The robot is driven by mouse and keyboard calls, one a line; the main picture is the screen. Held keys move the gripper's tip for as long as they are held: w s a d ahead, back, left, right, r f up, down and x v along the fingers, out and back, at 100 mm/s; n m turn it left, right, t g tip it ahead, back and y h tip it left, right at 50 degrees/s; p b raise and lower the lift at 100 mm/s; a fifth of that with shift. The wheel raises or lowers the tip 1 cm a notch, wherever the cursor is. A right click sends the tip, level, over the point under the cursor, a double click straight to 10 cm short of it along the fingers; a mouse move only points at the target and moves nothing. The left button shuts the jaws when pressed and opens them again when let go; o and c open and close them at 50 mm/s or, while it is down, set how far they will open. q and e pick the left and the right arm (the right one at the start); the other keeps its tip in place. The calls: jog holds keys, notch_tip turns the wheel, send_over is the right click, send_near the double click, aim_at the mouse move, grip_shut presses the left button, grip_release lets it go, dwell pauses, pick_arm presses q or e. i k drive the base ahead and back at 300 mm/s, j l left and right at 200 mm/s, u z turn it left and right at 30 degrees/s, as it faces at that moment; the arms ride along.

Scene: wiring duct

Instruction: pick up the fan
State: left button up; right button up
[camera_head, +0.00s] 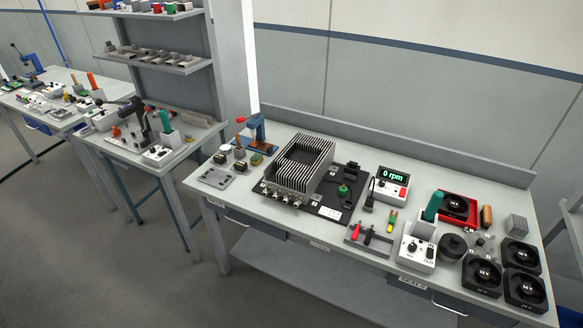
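Several black square fans lie flat on the right end of the workbench. One fan (456,205) sits in a red tray (474,219). Another fan (520,254) lies near the right edge. A third fan (482,275) lies near the front edge, and a further fan (525,289) lies at the front right corner. The fans have pale markings on their round hubs, too small to read surely. Which one the task means cannot be told. Neither of my grippers shows in the head view.
A finned metal housing (300,165) stands on a black mat (328,212) mid-bench. An rpm display (392,180) reads 0. A white box with a green-handled tool (418,243) and a dark round part (453,246) stand left of the fans. A grey block (516,225) lies behind.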

aim_at(521, 284)
jog(key=z, duration=1.9)
